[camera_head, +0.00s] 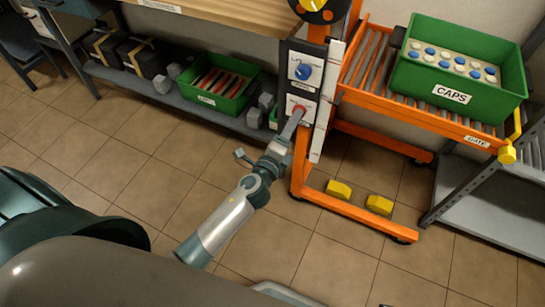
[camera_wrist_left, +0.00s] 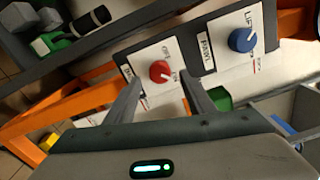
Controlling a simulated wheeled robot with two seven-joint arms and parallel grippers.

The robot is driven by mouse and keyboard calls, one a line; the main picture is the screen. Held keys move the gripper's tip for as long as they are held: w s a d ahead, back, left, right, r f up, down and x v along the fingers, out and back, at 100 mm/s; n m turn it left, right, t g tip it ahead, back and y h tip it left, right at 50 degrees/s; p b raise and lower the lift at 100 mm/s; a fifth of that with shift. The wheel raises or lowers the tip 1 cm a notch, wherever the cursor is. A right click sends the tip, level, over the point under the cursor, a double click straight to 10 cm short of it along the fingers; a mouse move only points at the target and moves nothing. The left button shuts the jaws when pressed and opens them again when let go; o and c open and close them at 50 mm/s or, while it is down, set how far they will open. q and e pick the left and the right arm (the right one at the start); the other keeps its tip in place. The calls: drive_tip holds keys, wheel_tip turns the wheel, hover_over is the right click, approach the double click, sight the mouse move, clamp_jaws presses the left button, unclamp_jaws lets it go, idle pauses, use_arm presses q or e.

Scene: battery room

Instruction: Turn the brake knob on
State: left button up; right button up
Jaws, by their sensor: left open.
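The red knob (camera_wrist_left: 160,71) sits on a white plate with small markings, low on the dark panel of the orange frame. I take it as the brake knob; its name label is not readable. It also shows in the head view (camera_head: 299,111), partly covered by my gripper. My left gripper (camera_wrist_left: 161,80) is open, its fingers on either side of the red knob in the wrist view. I cannot tell whether they touch it. In the head view the left gripper (camera_head: 293,126) points up at the panel. My right gripper is not in view.
A blue knob (camera_head: 303,71) on its own plate is above the red one. An orange roller rack (camera_head: 365,92) carries a green CAPS crate (camera_head: 440,93). A low shelf (camera_head: 150,90) holds another green crate (camera_head: 203,97). Yellow blocks (camera_head: 339,190) lie by the frame's foot.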

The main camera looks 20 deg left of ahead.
use_arm(q)
drive_tip(key=s+b, duration=0.2)
drive_tip(key=s, duration=1.2)
drive_tip(key=shift+s+a, duration=0.25)
drive_tip(key=shift+s, duration=0.15)
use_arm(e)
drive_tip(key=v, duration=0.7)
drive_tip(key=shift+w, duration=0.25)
use_arm(q)
drive_tip(key=s+f+n+g+p, duration=0.3)
drive_tip(key=f+n+g, duration=0.15)
drive_tip(key=f, duration=0.65)
drive_tip(key=s+f+n+g+p, duration=0.35)
drive_tip(key=f+n, duration=0.25)
drive_tip(key=f, duration=0.5)
drive_tip(key=s+f+n+g+p, duration=0.4)
drive_tip(key=s+f+n, duration=0.4)
drive_tip(key=s+f, duration=0.5)
drive_tip(key=shift+d+f+g+h, duration=0.2)
drive_tip(key=shift+f+g+h, duration=0.05)
drive_tip(key=shift+g+h, duration=0.05)
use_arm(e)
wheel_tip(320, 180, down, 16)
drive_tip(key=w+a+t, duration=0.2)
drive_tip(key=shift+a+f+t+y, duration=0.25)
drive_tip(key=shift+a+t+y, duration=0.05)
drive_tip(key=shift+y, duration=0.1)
